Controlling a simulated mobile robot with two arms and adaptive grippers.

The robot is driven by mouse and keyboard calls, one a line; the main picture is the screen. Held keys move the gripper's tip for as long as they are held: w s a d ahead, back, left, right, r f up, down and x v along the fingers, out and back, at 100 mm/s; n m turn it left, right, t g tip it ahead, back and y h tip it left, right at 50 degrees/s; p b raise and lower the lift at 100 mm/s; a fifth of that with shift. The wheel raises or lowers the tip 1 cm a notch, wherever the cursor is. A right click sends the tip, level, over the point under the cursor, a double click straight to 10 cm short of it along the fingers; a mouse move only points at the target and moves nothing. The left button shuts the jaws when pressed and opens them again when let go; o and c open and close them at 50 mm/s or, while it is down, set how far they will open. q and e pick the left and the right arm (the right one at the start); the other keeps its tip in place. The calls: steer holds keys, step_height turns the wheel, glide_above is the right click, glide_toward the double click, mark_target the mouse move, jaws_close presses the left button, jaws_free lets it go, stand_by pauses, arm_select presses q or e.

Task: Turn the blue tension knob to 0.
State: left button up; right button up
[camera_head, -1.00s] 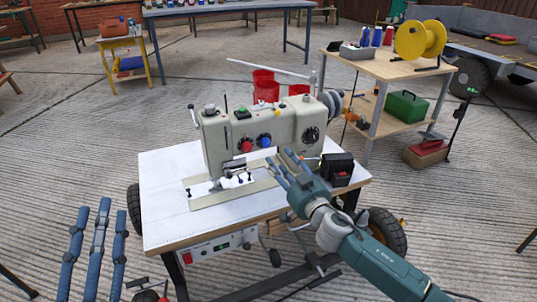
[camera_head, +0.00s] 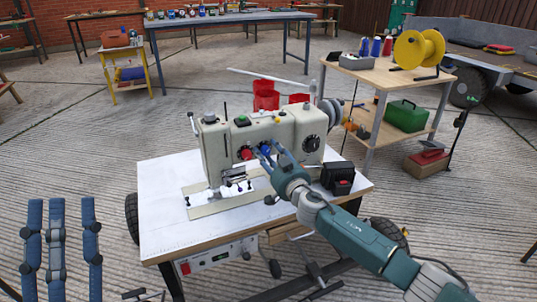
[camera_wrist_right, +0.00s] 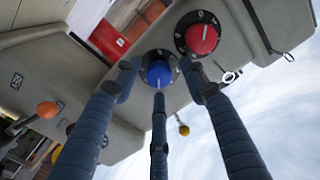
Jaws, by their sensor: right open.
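The blue tension knob (camera_wrist_right: 158,74) sits on a black dial on the front of the cream sewing machine (camera_head: 218,145). A pale line shows on its face; I cannot read the dial's numbers. In the head view the knob is mostly hidden by my right gripper (camera_head: 268,151). In the right wrist view my right gripper (camera_wrist_right: 160,82) is open, its three fingers spread around the blue knob, with no clear grip. One finger reaches close to the red knob (camera_wrist_right: 201,38) beside it. My left gripper (camera_head: 60,205) is open and empty at the lower left, away from the machine.
The machine stands on a white-topped table (camera_head: 160,190). A black box (camera_head: 338,177) sits right of the gripper. A wooden shelf cart (camera_head: 370,80) stands behind.

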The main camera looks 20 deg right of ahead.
steer(key=shift+c, duration=0.5)
jaws_close()
steer(key=shift+r+n, duration=0.15)
steer(key=shift+n, duration=0.15)
